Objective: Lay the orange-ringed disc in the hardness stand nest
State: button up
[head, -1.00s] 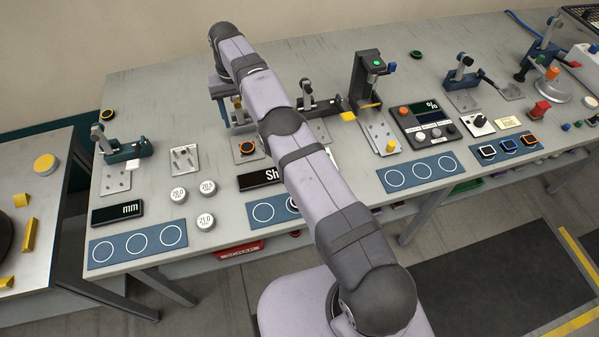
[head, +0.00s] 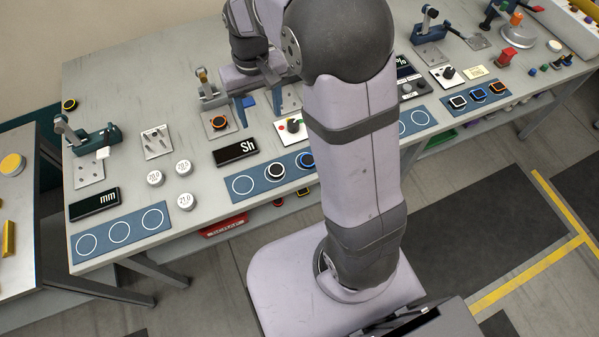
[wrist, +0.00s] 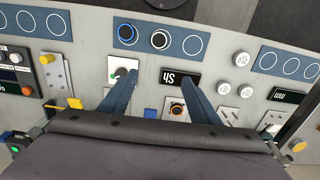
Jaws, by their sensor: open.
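The orange-ringed disc (head: 218,122) lies flat on the metal plate of the hardness stand (head: 208,92), behind the "Sh" display; it also shows in the wrist view (wrist: 177,109). Whether it sits fully down in the nest is too small to tell. My gripper (head: 258,107) is open and empty, above the bench to the right of the stand in the head view. In the wrist view my gripper's two blue fingers (wrist: 156,80) are wide apart, with the "Sh" display (wrist: 181,78) seen between them.
A blue mat (head: 258,192) in front holds a black disc (head: 276,170) and a blue-ringed disc (head: 306,161); its left ring is empty. White weights (head: 184,167) and a teal-bodied clamp gauge (head: 95,137) stand left. A knob box (head: 290,128) is near my gripper.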

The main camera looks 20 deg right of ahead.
jog(key=s+d+f, duration=0.1)
jog(key=s, duration=0.7)
jog(key=s+d+f, duration=0.1)
jog(key=s+f, duration=0.1)
jog(key=s, duration=0.7)
jog(key=shift+s+d+f, duration=0.2)
jog(key=shift+s+f, duration=0.05)
notch_tip(320, 180, down, 4)
jog(key=b, duration=0.3)
jog(key=shift+r, duration=0.25)
jog(key=shift+c, duration=0.6)
